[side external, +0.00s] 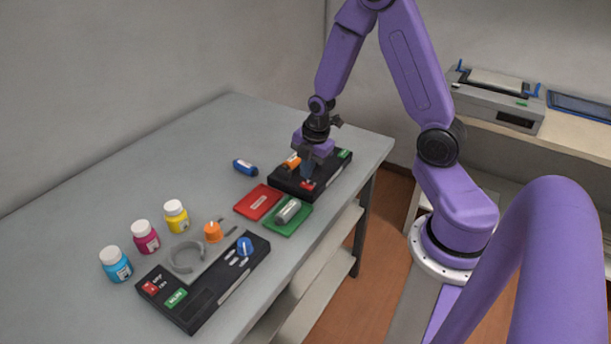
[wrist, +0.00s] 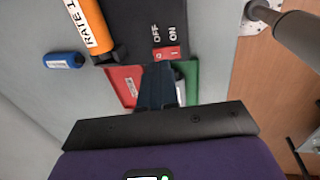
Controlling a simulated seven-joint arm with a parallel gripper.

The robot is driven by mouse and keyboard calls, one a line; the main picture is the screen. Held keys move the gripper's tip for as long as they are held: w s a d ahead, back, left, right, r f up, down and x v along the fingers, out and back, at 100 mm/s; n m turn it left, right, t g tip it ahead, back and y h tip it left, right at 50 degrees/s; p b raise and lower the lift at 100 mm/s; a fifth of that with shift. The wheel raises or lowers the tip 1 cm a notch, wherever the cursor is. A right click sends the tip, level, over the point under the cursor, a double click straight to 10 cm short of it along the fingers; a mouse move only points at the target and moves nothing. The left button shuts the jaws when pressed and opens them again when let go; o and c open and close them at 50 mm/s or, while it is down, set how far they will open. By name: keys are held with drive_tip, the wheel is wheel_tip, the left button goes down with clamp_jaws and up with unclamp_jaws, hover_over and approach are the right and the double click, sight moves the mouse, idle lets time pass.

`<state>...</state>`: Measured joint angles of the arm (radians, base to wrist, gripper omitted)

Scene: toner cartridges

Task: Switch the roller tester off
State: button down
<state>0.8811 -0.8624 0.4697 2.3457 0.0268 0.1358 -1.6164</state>
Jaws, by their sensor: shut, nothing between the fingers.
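A black box (side external: 284,182) stands at the far right of the table. In the wrist view the box (wrist: 130,14) carries a red rocker switch (wrist: 168,53) beside OFF and ON lettering. The switch also shows in the side view (side external: 307,184). An orange cylinder (wrist: 92,25) with a RATE label is on the box; it is partly hidden in the side view. My gripper (wrist: 157,72) is shut and empty, its fingertips pointing down close to the switch. I cannot tell whether they touch it or which way the rocker is tipped.
A red tray (side external: 257,203) and a green tray (side external: 274,226) with a grey cartridge (side external: 288,211) lie nearby. A blue cartridge (side external: 245,167) lies behind them. A second black box (side external: 195,305) with a blue knob and several bottles (side external: 145,237) stand nearer the camera. The table's left is clear.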

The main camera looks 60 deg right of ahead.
sight(307, 185)
drive_tip(key=shift+w+f, duration=0.15)
drive_tip(key=shift+f, duration=0.55)
drive_tip(key=shift+w+f, duration=0.15)
drive_tip(key=shift+f, duration=0.55)
